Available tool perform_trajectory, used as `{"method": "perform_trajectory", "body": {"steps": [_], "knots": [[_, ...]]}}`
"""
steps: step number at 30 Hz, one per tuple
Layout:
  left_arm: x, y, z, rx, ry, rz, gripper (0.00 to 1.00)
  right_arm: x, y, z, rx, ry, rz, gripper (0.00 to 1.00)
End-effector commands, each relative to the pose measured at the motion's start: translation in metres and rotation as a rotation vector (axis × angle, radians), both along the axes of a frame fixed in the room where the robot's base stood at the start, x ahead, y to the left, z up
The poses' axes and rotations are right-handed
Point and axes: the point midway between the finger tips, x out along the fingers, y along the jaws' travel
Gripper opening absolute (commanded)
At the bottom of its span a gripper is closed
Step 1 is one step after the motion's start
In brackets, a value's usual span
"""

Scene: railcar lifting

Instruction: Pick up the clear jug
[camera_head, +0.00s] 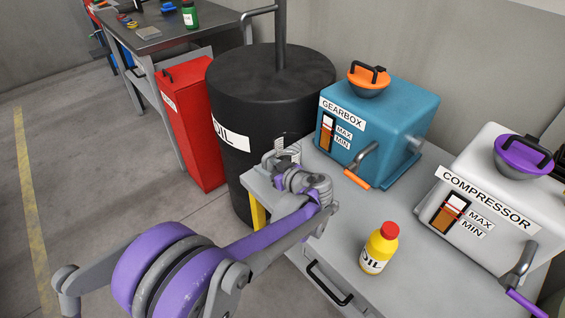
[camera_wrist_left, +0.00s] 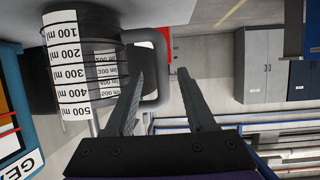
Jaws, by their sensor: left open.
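The clear jug (camera_wrist_left: 75,60) fills the upper left of the left wrist view, with a white scale from 100 to 500 ml and a grey handle. The upright bar of the handle appears between my left gripper's fingertips (camera_wrist_left: 160,72), which are apart; the depth between them is hard to judge. In the head view the jug (camera_head: 289,141) shows only in part, behind my left gripper (camera_head: 280,160) at the grey cabinet's back left corner. My gripper hides most of it. My right gripper is not in view.
On the grey cabinet (camera_head: 330,235) stand a blue gearbox (camera_head: 385,120), a white compressor (camera_head: 485,215) and a yellow oil bottle (camera_head: 379,249). A black oil drum (camera_head: 235,110) and a red cabinet (camera_head: 190,125) stand behind. The floor at left is clear.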

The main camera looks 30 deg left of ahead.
Motion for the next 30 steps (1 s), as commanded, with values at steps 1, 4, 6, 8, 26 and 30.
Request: {"method": "perform_trajectory", "body": {"steps": [1,4,6,8,26,30], "knots": [[0.001,0.005,-0.004,0.001,0.001,0.003,0.55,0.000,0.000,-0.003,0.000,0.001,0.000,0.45],[0.005,0.016,-0.012,0.000,0.000,0.003,0.55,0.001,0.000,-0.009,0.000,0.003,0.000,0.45],[0.008,0.026,-0.018,0.000,0.001,0.004,0.55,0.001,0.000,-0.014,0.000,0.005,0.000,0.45],[0.012,0.033,-0.021,0.001,0.001,0.003,0.55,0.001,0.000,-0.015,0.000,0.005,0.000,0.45],[0.016,0.039,-0.022,-0.001,0.000,0.000,0.01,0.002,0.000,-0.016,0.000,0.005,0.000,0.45],[0.016,0.039,-0.022,-0.001,0.000,0.000,0.00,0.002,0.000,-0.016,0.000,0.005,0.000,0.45]]}}
